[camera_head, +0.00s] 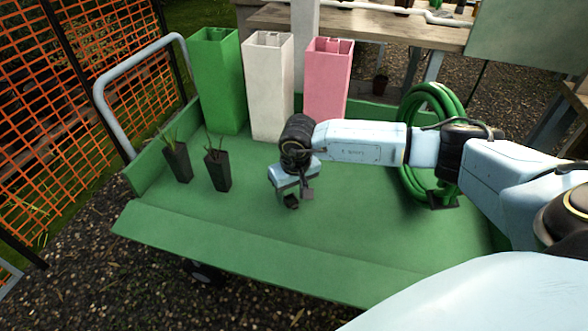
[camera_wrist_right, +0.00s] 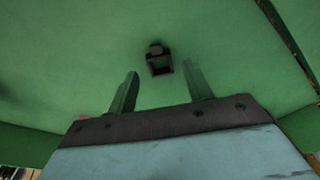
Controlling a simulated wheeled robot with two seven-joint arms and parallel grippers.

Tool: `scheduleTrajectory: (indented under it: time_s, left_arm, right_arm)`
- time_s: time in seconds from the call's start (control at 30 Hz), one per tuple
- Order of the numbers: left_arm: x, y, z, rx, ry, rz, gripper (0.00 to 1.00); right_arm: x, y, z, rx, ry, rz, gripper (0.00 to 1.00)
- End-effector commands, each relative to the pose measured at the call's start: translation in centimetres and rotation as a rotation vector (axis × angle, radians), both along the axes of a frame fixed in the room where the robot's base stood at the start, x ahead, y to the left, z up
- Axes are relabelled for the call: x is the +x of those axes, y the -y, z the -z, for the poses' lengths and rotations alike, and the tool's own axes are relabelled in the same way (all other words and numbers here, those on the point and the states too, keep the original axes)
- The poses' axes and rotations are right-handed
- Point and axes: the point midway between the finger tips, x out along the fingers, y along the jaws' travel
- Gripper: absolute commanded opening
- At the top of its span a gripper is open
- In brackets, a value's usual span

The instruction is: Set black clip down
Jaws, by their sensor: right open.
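In the right wrist view a small black clip (camera_wrist_right: 160,62), with a squarish opening, lies against the green cart bed just beyond the fingertips of my right gripper (camera_wrist_right: 160,82). The two fingers are apart, with a gap between them and nothing gripped. In the head view my right gripper (camera_head: 293,193) points down low over the middle of the cart bed (camera_head: 345,235). Dark parts at its tip are too small to tell fingers from clip there. My left gripper is not in view.
Two dark pots with seedlings, one (camera_head: 177,162) and another (camera_head: 217,171), stand left of the gripper. Green (camera_head: 218,85), white (camera_head: 268,90) and pink (camera_head: 326,85) square tubes stand behind. A coiled green hose (camera_head: 412,170) is at right. The bed's front is clear.

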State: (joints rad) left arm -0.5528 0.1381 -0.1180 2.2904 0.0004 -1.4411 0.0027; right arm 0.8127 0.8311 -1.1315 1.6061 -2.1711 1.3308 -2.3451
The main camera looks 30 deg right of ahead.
Motion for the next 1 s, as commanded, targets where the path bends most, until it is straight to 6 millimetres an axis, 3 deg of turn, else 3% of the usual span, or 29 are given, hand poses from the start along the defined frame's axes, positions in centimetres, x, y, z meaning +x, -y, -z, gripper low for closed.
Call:
scheduleTrajectory:
  time_s: [0.2, 0.5, 1.0]
  left_arm:
    - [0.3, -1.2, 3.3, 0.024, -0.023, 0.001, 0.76]
    - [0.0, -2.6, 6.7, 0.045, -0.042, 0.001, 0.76]
    - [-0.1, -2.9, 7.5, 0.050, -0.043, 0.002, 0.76]
  right_arm:
    - [-0.5, 0.0, -4.6, 0.001, 0.004, -0.001, 0.51]
    - [-1.3, -0.1, -8.9, 0.001, 0.002, -0.001, 0.51]
    - [-1.5, -0.2, -9.8, 0.002, 0.000, 0.000, 0.51]
